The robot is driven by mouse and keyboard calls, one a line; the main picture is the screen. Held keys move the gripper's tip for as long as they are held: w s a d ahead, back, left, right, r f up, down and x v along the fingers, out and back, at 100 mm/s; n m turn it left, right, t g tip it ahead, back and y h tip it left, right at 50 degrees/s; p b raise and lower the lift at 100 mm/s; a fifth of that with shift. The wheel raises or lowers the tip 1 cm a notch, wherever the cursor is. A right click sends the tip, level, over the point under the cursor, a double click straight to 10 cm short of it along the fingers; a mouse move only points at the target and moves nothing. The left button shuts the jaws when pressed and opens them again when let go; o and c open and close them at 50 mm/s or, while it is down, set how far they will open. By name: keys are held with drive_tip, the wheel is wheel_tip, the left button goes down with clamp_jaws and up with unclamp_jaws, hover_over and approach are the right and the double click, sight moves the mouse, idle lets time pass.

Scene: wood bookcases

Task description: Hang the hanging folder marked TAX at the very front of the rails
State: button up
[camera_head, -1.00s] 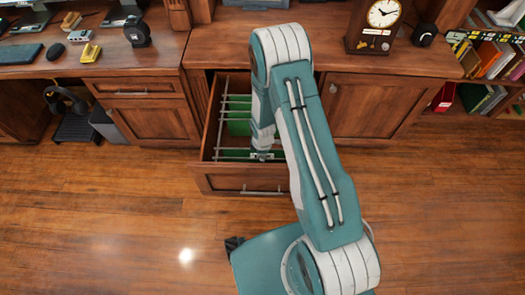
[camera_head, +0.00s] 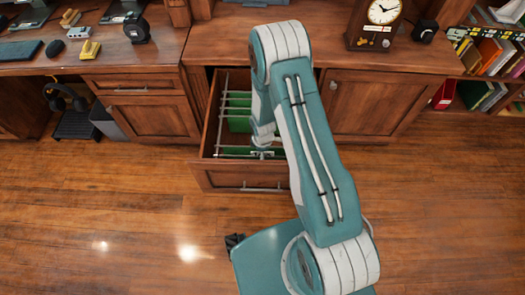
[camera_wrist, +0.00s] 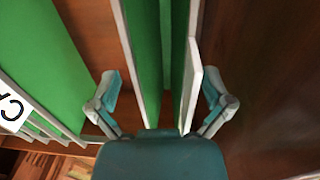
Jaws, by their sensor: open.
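The pulled-out wooden drawer (camera_head: 205,178) holds several green hanging folders (camera_head: 238,122) on its rails (camera_head: 219,118). A green folder (camera_head: 237,151) hangs at the front end, apart from those behind. My gripper (camera_head: 263,154) is low over this front folder. In the wrist view my gripper (camera_wrist: 163,98) is open, with one finger on each side of green folder panels (camera_wrist: 143,45). A pale strip (camera_wrist: 192,90) stands inside the right finger. I cannot tell whether the fingers touch anything. No TAX marking is readable; a white label (camera_wrist: 12,108) on another folder is cut off at the left.
The desk top (camera_head: 300,48) overhangs the back of the drawer. A closed cabinet door (camera_head: 370,105) is to the right. A clock (camera_head: 376,22) stands above it. Bare wood floor (camera_head: 120,220) lies in front and to the left.

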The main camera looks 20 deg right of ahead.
drive_tip(key=shift+r, duration=0.1)
wheel_tip(320, 180, up, 12)
drive_tip(key=shift+s+a+f, duration=0.15)
drive_tip(key=shift+s+f, duration=0.05)
drive_tip(key=shift+s, duration=0.1)
drive_tip(key=shift+r, duration=0.1)
idle(0.7)
drive_tip(key=s+r+m+t, duration=0.1)
drive_tip(key=s+r+m, duration=0.15)
drive_tip(key=r, duration=0.85)
drive_tip(key=s+r+m+t, duration=0.1)
drive_tip(key=r+m, duration=0.3)
drive_tip(key=r, duration=0.6)
drive_tip(key=s+r+m+t, duration=0.3)
drive_tip(key=s+r+m, duration=0.5)
drive_tip(key=s+r, duration=0.6)
drive_tip(key=s, duration=0.2)
drive_tip(key=shift+s+r, duration=0.3)
drive_tip(key=shift+s, duration=0.1)
